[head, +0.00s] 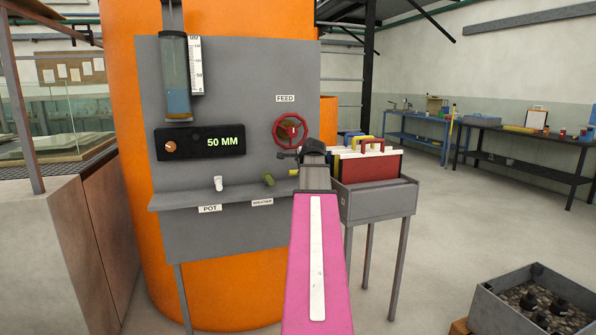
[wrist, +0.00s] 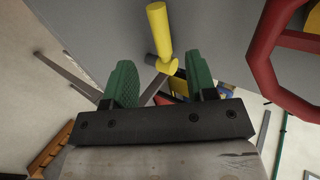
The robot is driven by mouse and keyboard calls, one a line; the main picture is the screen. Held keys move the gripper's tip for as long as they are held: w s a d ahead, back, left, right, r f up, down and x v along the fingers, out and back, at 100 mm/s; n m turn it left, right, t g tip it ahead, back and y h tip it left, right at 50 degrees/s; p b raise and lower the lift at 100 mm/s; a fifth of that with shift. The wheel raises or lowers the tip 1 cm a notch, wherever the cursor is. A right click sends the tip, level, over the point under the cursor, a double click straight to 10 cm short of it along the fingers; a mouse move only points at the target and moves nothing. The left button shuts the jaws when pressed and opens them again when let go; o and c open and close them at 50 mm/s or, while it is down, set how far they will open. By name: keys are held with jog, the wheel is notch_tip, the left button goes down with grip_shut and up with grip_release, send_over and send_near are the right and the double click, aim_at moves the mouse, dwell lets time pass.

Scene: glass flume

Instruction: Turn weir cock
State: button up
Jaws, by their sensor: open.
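A short yellow handle on a dark stem, which looks like the weir cock, shows in the wrist view (wrist: 160,32) just beyond my fingertips, roughly in line with the gap between them. In the head view only a small yellow part (head: 293,172) shows beside my arm, below the red wheel; no label for it is readable. My gripper (wrist: 160,82), with green finger pads, is open and empty. In the head view my gripper (head: 286,155) is partly hidden by my wrist, in front of the grey panel (head: 240,75).
The red FEED wheel (head: 290,131) is close above the yellow part. A grey bin of coloured boards (head: 375,204) is close on the right. A stone-filled crate (head: 535,303) is on the floor.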

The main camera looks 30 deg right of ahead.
jog(key=shift+v, duration=1.5)
